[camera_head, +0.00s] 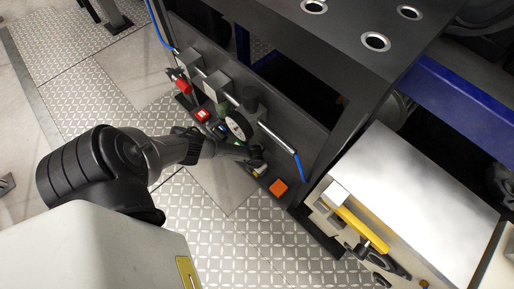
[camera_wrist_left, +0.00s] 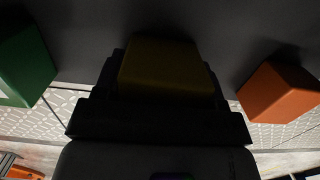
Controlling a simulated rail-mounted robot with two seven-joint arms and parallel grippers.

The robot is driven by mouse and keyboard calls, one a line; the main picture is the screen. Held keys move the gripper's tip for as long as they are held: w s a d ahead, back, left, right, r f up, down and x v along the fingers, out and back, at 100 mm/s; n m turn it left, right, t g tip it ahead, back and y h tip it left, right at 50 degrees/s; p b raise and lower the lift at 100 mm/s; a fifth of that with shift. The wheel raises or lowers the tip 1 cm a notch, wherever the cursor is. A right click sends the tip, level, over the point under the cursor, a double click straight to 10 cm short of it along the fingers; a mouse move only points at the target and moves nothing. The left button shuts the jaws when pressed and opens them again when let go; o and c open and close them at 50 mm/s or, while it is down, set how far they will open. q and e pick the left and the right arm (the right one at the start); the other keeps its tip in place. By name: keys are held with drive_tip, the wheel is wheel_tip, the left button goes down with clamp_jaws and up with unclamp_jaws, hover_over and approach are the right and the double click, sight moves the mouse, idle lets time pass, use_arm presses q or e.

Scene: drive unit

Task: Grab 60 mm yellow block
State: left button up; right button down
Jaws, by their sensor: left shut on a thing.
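The yellow block (camera_wrist_left: 160,68) is dark and shaded in the left wrist view, centred between the fingers of my left gripper (camera_wrist_left: 160,100). The gripper is shut on it. I cannot tell whether the block is lifted off the ledge. My right gripper is not in view.
An orange block (camera_head: 278,187) sits close by on the right; it also shows in the left wrist view (camera_wrist_left: 280,92). A green block (camera_wrist_left: 24,65) is on the left. A red block (camera_head: 202,115), a gauge (camera_head: 236,126) and a blue-ended bar (camera_head: 280,138) are near the arm.

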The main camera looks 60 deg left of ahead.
use_arm(q)
drive_tip(key=c, duration=0.7)
clamp_jaws()
drive_tip(key=shift+r, duration=0.2)
